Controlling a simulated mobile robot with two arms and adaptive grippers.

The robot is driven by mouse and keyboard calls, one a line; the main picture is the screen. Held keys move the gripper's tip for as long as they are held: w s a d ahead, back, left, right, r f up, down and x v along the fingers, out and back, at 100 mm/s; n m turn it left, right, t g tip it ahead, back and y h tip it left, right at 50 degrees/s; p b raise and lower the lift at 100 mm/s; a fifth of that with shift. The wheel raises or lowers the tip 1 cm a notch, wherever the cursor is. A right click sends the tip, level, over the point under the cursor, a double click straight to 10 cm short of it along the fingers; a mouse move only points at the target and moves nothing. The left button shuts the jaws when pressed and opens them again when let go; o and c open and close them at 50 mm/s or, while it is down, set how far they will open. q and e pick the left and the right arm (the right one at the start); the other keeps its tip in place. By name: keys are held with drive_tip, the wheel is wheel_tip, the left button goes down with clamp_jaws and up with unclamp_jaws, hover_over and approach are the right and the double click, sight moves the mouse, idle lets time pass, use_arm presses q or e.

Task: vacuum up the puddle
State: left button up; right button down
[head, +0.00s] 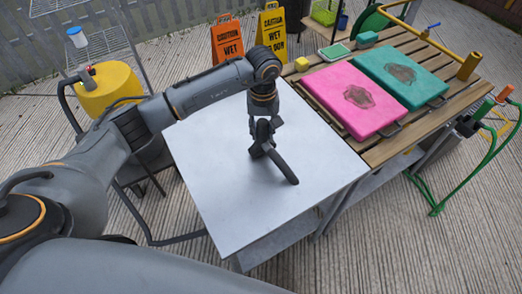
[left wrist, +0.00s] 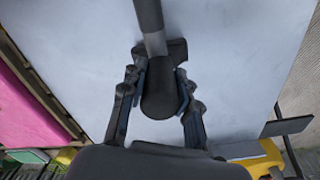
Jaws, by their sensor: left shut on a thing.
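My left gripper (head: 262,122) is above the pale grey tabletop (head: 225,190) and shut on a dark vacuum nozzle (head: 281,165). The nozzle slants down to the right; I cannot tell whether it touches the top. In the left wrist view the fingers (left wrist: 160,95) close on both sides of the nozzle's thick black part (left wrist: 160,100), with a grey and black tube (left wrist: 149,18) beyond. A yellow vacuum tank (head: 112,90) with a dark hose stands left of the table. No puddle can be made out on the tabletop. My right gripper is out of view.
A slatted wooden bench (head: 395,145) adjoins the table on the right, bearing a pink pad (head: 335,112) and a green pad (head: 425,90) with dark stains. Orange (head: 227,40) and yellow (head: 271,35) caution signs stand behind. A green-handled frame (head: 440,190) stands at right. Most of the tabletop is bare.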

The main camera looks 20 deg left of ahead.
use_arm(q)
drive_tip(key=w+a+b, duration=0.3)
drive_tip(key=a, duration=0.1)
drive_tip(key=shift+w+a, duration=0.35)
drive_tip(key=shift+a, duration=0.05)
idle(0.4)
idle(0.4)
drive_tip(key=shift+r, duration=0.1)
wheel_tip(320, 180, up, 7)
drive_tip(key=p, duration=0.3)
idle(0.4)
idle(0.4)
